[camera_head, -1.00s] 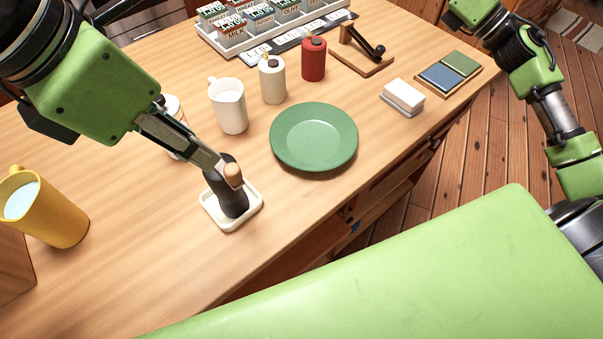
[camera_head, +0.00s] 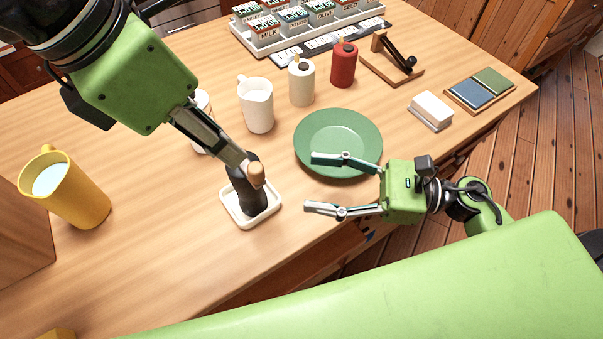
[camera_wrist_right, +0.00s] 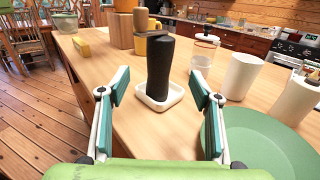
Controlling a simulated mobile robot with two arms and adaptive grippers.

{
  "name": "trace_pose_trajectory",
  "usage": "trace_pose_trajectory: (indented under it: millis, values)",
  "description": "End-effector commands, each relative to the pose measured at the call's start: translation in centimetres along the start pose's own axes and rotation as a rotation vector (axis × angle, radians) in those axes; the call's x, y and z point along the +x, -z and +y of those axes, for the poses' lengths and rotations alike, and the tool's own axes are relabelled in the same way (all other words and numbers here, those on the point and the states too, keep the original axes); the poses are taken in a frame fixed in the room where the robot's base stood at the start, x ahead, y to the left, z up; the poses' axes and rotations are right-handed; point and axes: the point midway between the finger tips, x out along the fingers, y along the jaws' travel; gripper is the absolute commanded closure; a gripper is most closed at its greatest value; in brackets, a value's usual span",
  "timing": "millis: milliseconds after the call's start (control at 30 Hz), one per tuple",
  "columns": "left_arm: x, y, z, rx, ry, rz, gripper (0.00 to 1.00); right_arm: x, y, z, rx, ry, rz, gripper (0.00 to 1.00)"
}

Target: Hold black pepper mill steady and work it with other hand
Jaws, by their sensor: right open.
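The black pepper mill (camera_head: 246,196) stands upright on a small white square tray (camera_head: 229,213). A tan rounded piece shows at its upper part in the head view. In the right wrist view the mill (camera_wrist_right: 160,70) is ahead, between my open fingers but farther off. My left gripper (camera_head: 240,160) reaches the mill's upper part from the upper left. Its fingertips are partly hidden, so its grip is unclear. My right gripper (camera_head: 325,183) is open and empty, right of the mill, with one finger over the green plate (camera_head: 345,133).
A white mug (camera_head: 257,108), cream bottle (camera_head: 301,84) and red bottle (camera_head: 343,66) stand behind the plate. A yellow mug (camera_head: 72,195) stands at left. A white block (camera_head: 431,109) is at right. The wood between yellow mug and tray is clear.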

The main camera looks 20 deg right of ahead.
Motion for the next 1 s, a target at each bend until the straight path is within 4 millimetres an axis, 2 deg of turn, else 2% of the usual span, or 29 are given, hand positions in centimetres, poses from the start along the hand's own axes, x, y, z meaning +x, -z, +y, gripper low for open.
trace_pose_trajectory:
  millis: [167,267,800,1000]
  values:
    - [0.0,0.0,0.0,0.0,0.0,0.0,0.72,0.5,0.0,0.1,-0.001,-0.002,-0.001,0.42]
    - [0.0,0.0,0.0,0.0,0.0,0.0,0.72,1.5,0.0,0.1,-0.002,-0.003,-0.002,0.42]
    - [0.0,0.0,0.0,0.0,0.0,0.0,0.72,11.4,-0.2,0.0,-0.001,-0.001,-0.004,0.42]
    - [0.0,0.0,0.0,0.0,0.0,0.0,0.72,13.3,0.0,0.0,0.001,0.0,-0.002,0.42]
